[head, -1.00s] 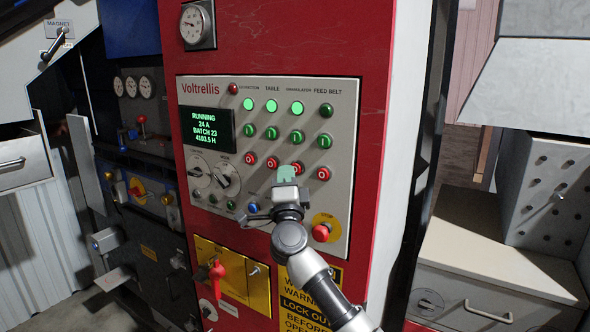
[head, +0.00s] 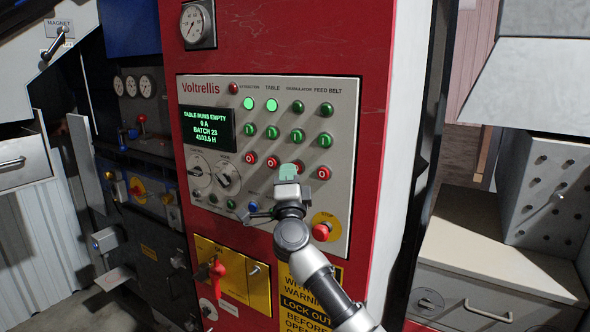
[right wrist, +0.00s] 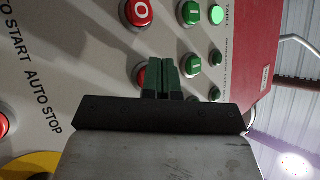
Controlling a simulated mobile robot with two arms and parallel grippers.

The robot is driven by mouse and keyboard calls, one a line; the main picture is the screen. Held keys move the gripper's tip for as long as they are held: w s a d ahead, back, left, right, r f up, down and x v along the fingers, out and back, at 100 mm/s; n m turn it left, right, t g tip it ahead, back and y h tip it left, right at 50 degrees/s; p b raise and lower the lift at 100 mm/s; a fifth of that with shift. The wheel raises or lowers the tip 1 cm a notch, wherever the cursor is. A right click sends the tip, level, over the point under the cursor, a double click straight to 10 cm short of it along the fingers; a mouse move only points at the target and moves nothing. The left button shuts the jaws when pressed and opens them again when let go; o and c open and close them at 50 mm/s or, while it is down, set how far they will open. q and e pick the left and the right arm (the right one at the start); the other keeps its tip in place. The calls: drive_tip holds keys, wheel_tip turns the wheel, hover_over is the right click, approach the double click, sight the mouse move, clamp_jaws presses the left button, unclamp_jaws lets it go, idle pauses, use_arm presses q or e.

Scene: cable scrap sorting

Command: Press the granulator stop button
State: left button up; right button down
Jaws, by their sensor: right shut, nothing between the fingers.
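The granulator stop button is the red button third from left in its row on the grey control panel (head: 345,120). In the head view its upper part shows just above and right of my right gripper (head: 287,173). In the right wrist view the granulator stop button (right wrist: 138,76) is partly hidden behind the green fingers of my right gripper (right wrist: 165,77). The fingers are shut with nothing between them; I cannot tell whether they touch the button. The granulator lamp (head: 298,107) is dark. The display (head: 207,128) reads "TABLE RUNS EMPTY", 0 A. My left gripper is not in view.
The table stop button (head: 273,162) and feed belt stop button (head: 323,173) flank the granulator one. A red emergency stop (head: 321,232) on a yellow plate sits lower right. A red handle (head: 216,270) on a yellow plate is below the panel.

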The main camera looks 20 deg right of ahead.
idle(0.4)
drive_tip(key=shift+s+a+p, duration=0.5)
drive_tip(key=shift+a+p, duration=0.05)
drive_tip(key=shift+p, duration=0.15)
drive_tip(key=s+a+p, duration=0.1)
drive_tip(key=a, duration=0.1)
drive_tip(key=s+a+p, duration=0.2)
idle(0.3)
idle(0.6)
